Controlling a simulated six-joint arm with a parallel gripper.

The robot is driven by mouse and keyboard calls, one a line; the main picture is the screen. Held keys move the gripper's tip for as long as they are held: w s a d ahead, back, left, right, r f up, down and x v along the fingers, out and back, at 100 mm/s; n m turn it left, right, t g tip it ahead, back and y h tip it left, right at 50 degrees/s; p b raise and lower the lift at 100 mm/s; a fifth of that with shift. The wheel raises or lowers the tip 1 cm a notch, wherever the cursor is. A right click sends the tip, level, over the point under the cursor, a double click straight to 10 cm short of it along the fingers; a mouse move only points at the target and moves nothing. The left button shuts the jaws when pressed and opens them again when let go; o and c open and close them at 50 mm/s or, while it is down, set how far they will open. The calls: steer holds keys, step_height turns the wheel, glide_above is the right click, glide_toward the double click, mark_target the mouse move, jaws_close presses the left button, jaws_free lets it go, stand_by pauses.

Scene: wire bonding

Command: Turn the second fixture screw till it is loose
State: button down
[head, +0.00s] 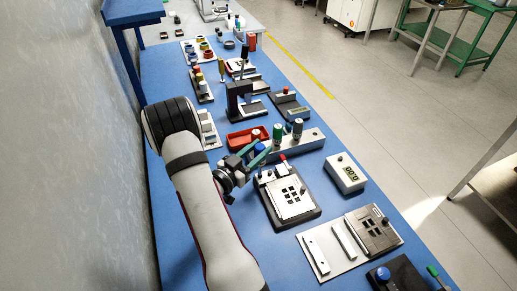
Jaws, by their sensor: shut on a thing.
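My gripper (256,158) is low over the table, just beyond the far left corner of the fixture. I cannot tell which part is the second screw, or whether the held thing touches one.
A light block with upright capped bottles (298,130) and a red tray (240,140) stand just beyond my gripper.

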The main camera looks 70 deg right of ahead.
steer(key=n+t, duration=0.1)
steer(key=t, duration=0.1)
steer(key=n+t, duration=0.2)
steer(key=t, duration=0.1)
steer(key=shift+s+f, duration=0.1)
steer(key=shift+s, duration=0.3)
steer(key=shift+n+t, duration=0.9)
steer(key=shift+t, duration=0.3)
steer(key=shift+w+n+t, duration=0.25)
steer(key=shift+n+t, duration=0.15)
steer(key=shift+t, duration=0.2)
steer(key=n+t, duration=0.1)
steer(key=n+t+y, duration=0.1)
steer(key=t, duration=0.1)
steer(key=shift+s+d, duration=0.1)
steer(key=shift+s, duration=0.3)
steer(key=n+t+y, duration=0.1)
steer(key=n+t, duration=0.1)
steer(key=t, duration=0.1)
steer(key=shift+y, duration=0.3)
steer(key=shift+w+n+t+y, duration=0.2)
steer(key=shift+n+t+y, duration=0.4)
steer(key=shift+n+t, duration=0.2)
